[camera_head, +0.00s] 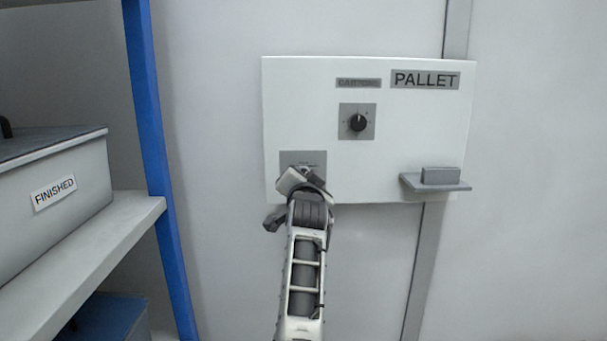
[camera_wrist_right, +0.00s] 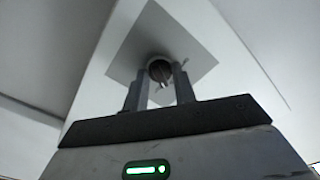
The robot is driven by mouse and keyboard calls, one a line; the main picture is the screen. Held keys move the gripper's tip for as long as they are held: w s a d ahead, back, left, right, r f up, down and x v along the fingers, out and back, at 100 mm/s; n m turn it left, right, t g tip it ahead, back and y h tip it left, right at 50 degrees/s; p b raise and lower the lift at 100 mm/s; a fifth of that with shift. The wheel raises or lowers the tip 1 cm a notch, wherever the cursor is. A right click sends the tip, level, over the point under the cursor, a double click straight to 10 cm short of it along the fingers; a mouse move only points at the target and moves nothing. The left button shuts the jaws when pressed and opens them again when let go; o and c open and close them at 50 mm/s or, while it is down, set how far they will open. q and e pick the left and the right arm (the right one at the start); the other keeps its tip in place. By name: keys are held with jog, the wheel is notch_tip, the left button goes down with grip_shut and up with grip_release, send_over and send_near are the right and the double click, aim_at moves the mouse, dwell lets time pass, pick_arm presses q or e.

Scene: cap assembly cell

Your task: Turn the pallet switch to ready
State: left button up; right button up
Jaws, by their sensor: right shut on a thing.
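A white panel (camera_head: 390,95) with a PALLET label (camera_head: 425,80) is on the wall in the head view. A black knob (camera_head: 357,122) sits on a grey square plate in its upper middle. A second grey plate (camera_head: 290,157) is at the panel's lower left. My right gripper (camera_head: 303,172) is in front of that lower plate and hides its switch there. In the right wrist view, my fingers (camera_wrist_right: 160,82) are shut on a dark round switch (camera_wrist_right: 159,70) in the middle of a grey plate (camera_wrist_right: 180,40). Its setting cannot be read. My left gripper is not in view.
A small ledge with a grey block (camera_head: 440,175) juts out at the panel's lower right. At left, a blue post (camera_head: 155,130) stands beside a shelf (camera_head: 110,235) holding a grey FINISHED box (camera_head: 80,195). The wall to the right is bare.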

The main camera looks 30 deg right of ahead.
jog(key=shift+m+p, duration=0.5)
jog(key=shift+m, duration=0.5)
jog(key=o, duration=0.9)
jog(key=shift+o, duration=0.5)
